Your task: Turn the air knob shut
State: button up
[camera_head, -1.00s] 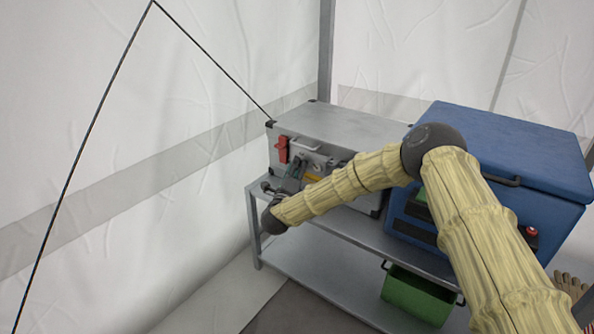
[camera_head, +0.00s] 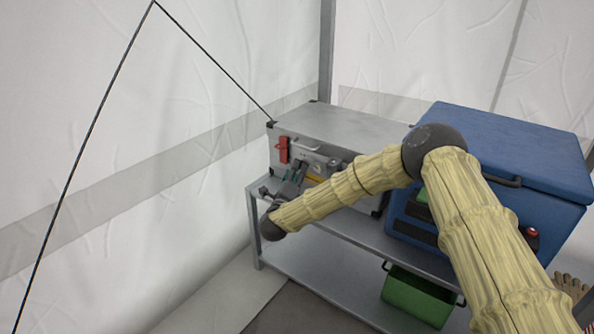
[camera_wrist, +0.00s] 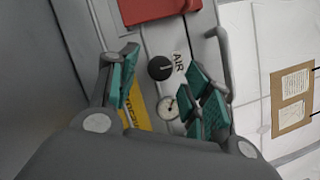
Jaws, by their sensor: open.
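The air knob (camera_wrist: 160,68) is a round black knob with a white mark, beside an "AIR" label (camera_wrist: 179,63) on the grey panel in the wrist view. My gripper (camera_wrist: 165,80) is open, with one teal-padded finger on each side of the knob in the picture. No contact with the knob shows. In the head view my gripper (camera_head: 292,178) is in front of the metal case (camera_head: 345,128), under the red handle (camera_head: 283,149). I cannot make out the knob clearly there.
A round gauge (camera_wrist: 167,108) and a yellow label (camera_wrist: 138,113) sit close to the knob. The case stands on a metal shelf (camera_head: 340,275) beside a blue box (camera_head: 510,150). A green bin (camera_head: 418,296) is below. A tent wall is at the left.

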jog(key=v, duration=1)
jog(key=shift+f, duration=0.15)
jog(key=s+d+f+n+g+y, duration=0.1)
jog(key=s+f+n+g+y, duration=0.25)
jog(key=s+f+n, duration=0.6)
jog(key=s+d+f+n+g+y, duration=0.2)
jog(key=s+f+n+g+y, duration=0.25)
jog(key=f, duration=0.75)
jog(key=s+d+f+n+g, duration=0.3)
jog(key=s+d+f, duration=0.15)
jog(key=s, duration=0.55)
jog(key=s+d+f+n+g+h, duration=0.1)
jog(key=s+d+f+n+g, duration=0.15)
jog(key=s+d, duration=0.5)
jog(key=s+d+f+n+g, duration=0.2)
jog(key=s+d+f+n, duration=0.15)
jog(key=s, duration=0.75)
jog(key=s+d+n+g+h, duration=0.1)
jog(key=s+d+n+g, duration=0.1)
jog(key=s+d, duration=0.3)
jog(key=s+d+n+g, duration=0.1)
jog(key=s+d+g, duration=0.1)
jog(key=s, duration=0.6)
notch_tip(320, 180, up, 32)
jog(key=p, duration=3.1)
jog(key=shift+r+n, duration=0.15)
jog(key=shift+n, duration=0.15)
jog(key=shift+w, duration=0.1)
jog(key=shift+c, duration=0.2)
